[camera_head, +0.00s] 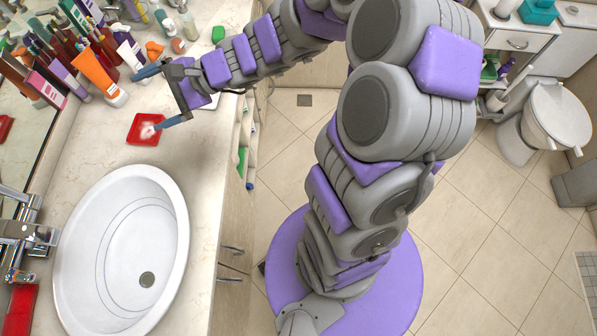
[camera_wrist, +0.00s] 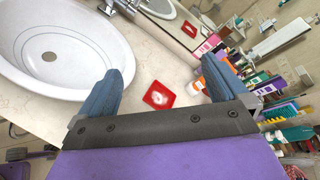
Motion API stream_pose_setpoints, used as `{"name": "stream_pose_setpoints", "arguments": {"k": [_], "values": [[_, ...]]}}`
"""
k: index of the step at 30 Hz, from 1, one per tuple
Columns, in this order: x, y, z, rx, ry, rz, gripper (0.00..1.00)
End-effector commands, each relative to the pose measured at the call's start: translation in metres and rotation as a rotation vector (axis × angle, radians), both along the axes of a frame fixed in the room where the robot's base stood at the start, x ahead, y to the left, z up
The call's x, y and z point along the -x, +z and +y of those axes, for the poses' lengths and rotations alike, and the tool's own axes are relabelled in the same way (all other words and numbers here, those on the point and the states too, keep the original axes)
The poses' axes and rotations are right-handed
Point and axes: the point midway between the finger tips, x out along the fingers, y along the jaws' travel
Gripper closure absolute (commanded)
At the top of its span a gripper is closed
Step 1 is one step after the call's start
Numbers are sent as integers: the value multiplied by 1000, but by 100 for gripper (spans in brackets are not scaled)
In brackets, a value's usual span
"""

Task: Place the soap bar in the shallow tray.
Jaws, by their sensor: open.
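A small red square shallow tray (camera_head: 135,131) lies on the vanity counter above the sink. A pale whitish piece (camera_head: 149,129), which looks like the soap bar, lies inside it. The wrist view shows the tray (camera_wrist: 168,91) with the pale piece (camera_wrist: 157,97) in it, seen between my two blue fingers. My gripper (camera_head: 162,96) is open and apart from the pale piece, with one fingertip just beside or above the tray's right side in the head view. The wrist view shows nothing held between the fingers (camera_wrist: 163,70).
A white oval sink (camera_head: 122,250) lies below the tray. Tubes and bottles, including an orange tube (camera_head: 95,70), crowd the counter's upper left by the mirror. Bare counter lies left of the tray.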

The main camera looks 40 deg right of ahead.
Motion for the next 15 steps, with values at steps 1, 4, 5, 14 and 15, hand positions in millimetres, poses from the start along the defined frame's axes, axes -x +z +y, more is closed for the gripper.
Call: {"name": "stream_pose_setpoints", "arguments": {"k": [1, 4, 5, 14, 15], "values": [[27, 10, 15, 63, 109, -58, 0], [81, 14, 31, 196, 318, -141, 0], [97, 14, 34, 235, 380, -160, 0], [237, -13, -21, 722, 911, -249, 0], [251, -16, -36, 793, 965, -242, 0]]}}
